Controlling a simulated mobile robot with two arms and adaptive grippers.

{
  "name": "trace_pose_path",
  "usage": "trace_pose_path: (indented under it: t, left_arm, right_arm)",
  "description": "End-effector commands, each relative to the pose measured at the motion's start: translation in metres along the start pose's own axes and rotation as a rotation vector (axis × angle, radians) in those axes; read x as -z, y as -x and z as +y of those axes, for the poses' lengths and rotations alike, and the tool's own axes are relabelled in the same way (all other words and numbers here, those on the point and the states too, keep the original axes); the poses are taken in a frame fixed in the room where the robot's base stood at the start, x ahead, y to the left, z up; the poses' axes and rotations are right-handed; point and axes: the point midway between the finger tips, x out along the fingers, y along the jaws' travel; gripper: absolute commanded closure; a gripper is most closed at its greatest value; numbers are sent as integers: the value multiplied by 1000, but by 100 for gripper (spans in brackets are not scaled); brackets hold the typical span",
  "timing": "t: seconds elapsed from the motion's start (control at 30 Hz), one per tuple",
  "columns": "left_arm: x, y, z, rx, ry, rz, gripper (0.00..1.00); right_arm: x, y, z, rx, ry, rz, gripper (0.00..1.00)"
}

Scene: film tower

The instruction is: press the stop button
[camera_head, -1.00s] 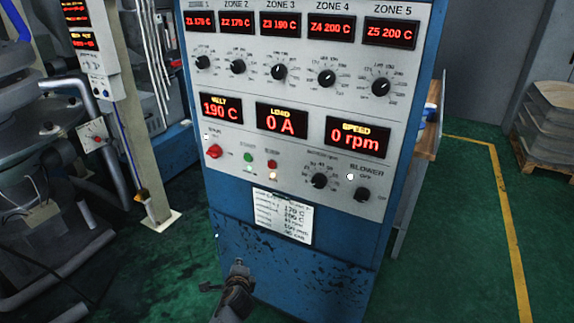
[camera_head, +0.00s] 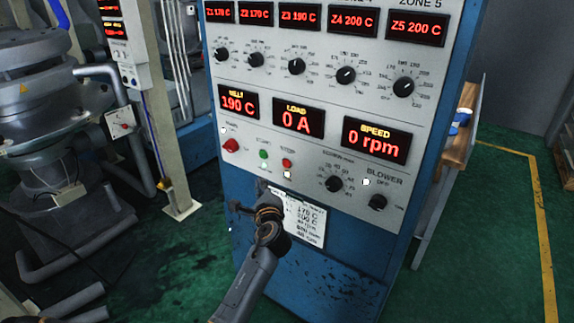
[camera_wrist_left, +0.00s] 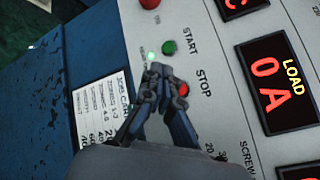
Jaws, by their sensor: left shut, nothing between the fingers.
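The red stop button (camera_head: 287,163) is on the grey control panel, right of the green start button (camera_head: 263,154). In the left wrist view the stop button (camera_wrist_left: 183,88) shows beside the word STOP, and the green start button (camera_wrist_left: 168,47) is above it. My left gripper (camera_head: 262,184) is in front of the panel, below the buttons in the head view. In the left wrist view its shut, empty fingertips (camera_wrist_left: 164,74) appear just left of the stop button and partly overlap its edge. I cannot tell whether they touch the panel. My right gripper is not in view.
A red knob (camera_head: 230,145) is left of the buttons. The speed dial (camera_head: 334,184) and blower knob (camera_head: 377,202) are to the right. The speed display (camera_head: 376,141) reads 0 rpm. A paper sheet (camera_head: 305,222) is below. A beige post (camera_head: 150,110) stands left of the cabinet.

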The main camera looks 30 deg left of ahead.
Motion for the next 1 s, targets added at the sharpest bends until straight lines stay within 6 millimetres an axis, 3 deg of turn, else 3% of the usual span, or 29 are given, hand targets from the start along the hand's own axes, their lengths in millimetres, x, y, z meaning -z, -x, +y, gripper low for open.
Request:
trace_pose_path:
  t: [0.27,0.6,1.0]
  left_arm:
    - [9,-10,-5,1,2,1,100]
    - [35,-43,-28,1,4,2,100]
    - [46,-61,-44,0,1,2,100]
  right_arm:
    - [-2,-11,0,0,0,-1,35]
    - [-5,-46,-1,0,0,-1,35]
    - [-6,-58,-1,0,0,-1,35]
